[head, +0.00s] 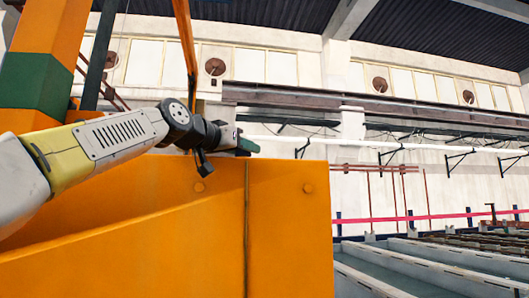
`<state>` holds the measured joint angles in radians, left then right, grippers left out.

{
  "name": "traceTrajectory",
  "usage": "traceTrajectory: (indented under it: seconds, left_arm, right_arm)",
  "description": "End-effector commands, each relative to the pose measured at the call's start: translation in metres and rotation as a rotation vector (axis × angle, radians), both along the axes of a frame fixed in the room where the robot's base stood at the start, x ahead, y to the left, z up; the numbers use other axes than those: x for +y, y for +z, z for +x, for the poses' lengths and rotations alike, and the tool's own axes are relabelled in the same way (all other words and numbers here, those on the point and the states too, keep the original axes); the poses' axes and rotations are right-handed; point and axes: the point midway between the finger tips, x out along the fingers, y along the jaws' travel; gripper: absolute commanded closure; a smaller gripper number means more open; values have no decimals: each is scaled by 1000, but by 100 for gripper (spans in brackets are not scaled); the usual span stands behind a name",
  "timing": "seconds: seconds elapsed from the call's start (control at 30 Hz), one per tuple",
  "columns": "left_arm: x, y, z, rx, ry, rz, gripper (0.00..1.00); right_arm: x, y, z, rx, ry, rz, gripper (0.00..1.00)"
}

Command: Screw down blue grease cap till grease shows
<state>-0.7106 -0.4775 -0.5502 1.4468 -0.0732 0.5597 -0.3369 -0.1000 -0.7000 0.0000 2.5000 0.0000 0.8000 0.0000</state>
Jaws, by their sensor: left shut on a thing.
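My left gripper (236,141) reaches in from the left, just above the top edge of a large orange housing (290,235). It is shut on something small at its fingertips. A small dark teal-green piece shows at the tips; I take the held thing to be the blue grease cap, but it is too small and too hidden to make out clearly. No grease can be seen. My right gripper is not in view.
An orange post with a green band (35,88) stands at the upper left, near my left arm. A thin orange upright (187,45) rises behind the gripper. Long grey tanks (425,265) lie at the lower right, with a pink-red rail (430,217) behind them. Space right of the gripper is open.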

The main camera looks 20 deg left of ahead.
Motion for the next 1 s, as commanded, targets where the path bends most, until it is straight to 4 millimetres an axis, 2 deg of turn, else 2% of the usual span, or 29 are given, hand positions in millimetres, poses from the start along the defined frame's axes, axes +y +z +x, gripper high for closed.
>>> traceTrajectory:
  seconds: [0.63,0.67,0.73,1.0]
  left_arm:
    - [0,-2,0,5,-34,1,100]
    - [0,-2,0,5,-34,1,55]
    - [0,-1,0,4,-34,1,41]
    - [0,-1,0,2,-33,0,39]
  right_arm:
    - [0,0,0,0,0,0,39]
    - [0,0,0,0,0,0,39]
    - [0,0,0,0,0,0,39]
    - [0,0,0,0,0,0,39]
